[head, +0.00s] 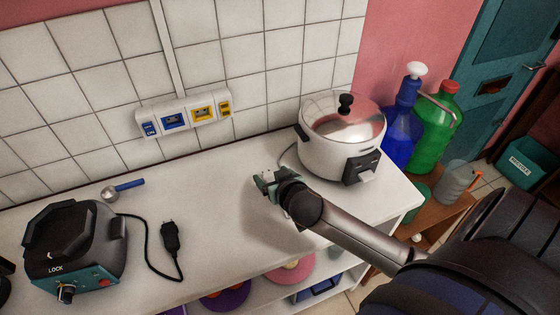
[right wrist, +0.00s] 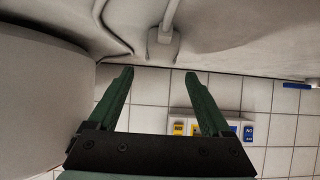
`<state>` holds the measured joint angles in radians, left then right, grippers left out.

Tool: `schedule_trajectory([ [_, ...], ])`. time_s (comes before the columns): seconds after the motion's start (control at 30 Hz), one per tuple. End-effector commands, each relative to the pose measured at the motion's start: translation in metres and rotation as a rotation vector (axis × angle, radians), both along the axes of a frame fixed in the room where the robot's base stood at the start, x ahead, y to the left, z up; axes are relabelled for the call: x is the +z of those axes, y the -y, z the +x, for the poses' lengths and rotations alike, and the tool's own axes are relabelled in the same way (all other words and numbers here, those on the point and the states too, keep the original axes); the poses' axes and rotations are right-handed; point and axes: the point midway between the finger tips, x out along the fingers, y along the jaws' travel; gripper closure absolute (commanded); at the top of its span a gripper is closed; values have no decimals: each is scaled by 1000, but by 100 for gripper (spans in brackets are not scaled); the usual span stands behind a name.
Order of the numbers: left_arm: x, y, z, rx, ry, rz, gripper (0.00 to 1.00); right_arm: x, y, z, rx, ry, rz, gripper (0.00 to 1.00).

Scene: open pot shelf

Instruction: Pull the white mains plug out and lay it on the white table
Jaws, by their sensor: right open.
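The white mains plug (right wrist: 163,46) lies on the white table (right wrist: 255,35) in the right wrist view, with its white cable running to the top of the picture. In the head view a small white piece of it shows at my right gripper (head: 266,180). My right gripper also shows in the right wrist view (right wrist: 160,75), with its green fingers spread and empty. The plug appears just past the fingertips, between their lines; I cannot tell if they touch. The wall socket strip (head: 186,113) has blue and yellow outlets with no plug visible in them. My left gripper is out of view.
A white cooker (head: 325,155) stands right of my gripper. A black appliance (head: 72,245) with a black plug (head: 170,236) and a blue-handled scoop (head: 122,190) are at the left. Blue (head: 402,125) and green (head: 435,125) bottles stand beyond the table's right end. The table's middle is clear.

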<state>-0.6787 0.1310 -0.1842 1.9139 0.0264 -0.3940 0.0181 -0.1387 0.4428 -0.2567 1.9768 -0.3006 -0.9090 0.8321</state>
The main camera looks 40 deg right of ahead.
Motion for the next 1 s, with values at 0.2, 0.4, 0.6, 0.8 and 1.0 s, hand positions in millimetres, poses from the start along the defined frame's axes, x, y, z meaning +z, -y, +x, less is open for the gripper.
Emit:
schedule_trajectory([
  [0.2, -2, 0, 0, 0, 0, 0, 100, 17, -7, -28, 1, 0, 2, 17],
  [0.4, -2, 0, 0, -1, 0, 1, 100, 38, -15, -61, -1, 0, 3, 17],
  [0.6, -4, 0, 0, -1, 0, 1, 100, 53, -21, -86, 0, 1, 2, 17],
  [0.8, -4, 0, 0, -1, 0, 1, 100, 61, -23, -97, 0, 0, -1, 17],
  [1.0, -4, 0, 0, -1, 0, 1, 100, 62, -23, -98, -1, 1, -1, 17],
])
